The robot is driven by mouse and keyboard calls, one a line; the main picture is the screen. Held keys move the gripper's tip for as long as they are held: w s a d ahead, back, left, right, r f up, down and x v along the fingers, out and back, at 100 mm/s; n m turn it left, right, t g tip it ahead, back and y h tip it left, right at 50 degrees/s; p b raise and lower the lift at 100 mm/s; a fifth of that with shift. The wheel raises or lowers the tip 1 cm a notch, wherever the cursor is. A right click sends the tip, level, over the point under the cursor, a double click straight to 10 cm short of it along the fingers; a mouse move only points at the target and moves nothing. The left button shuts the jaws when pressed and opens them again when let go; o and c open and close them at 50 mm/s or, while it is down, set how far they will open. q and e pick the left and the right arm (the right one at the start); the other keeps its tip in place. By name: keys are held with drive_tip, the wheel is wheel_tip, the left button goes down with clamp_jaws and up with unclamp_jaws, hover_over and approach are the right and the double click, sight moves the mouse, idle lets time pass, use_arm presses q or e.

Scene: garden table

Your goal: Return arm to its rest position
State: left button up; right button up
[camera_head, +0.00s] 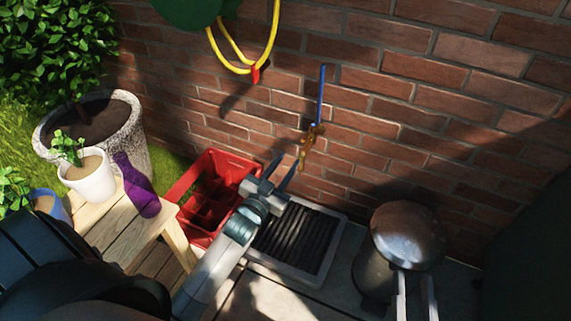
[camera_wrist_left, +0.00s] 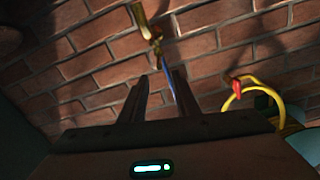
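My left arm reaches in from the lower left of the head view. Its gripper (camera_head: 281,170) is in front of the brick wall, with its two dark fingers apart and nothing between them. The left wrist view shows the same gripper (camera_wrist_left: 159,82) open and empty, facing the wall. A brass tap (camera_head: 309,142) on a blue pipe (camera_head: 321,95) is just above and right of the fingertips in the head view; I cannot tell that they touch. My right gripper (camera_head: 415,284) shows at the lower right, two pale fingers apart, empty, in front of the metal bin.
A red crate (camera_head: 178,190) stands behind the left forearm. A wooden bench (camera_head: 104,219) holds a white plant pot (camera_head: 92,183) and a purple bottle (camera_head: 136,186). A grate (camera_head: 322,250) and metal bin (camera_head: 408,235) stand right. A yellow hose (camera_head: 272,45) hangs on the wall.

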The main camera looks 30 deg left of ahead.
idle(0.3)
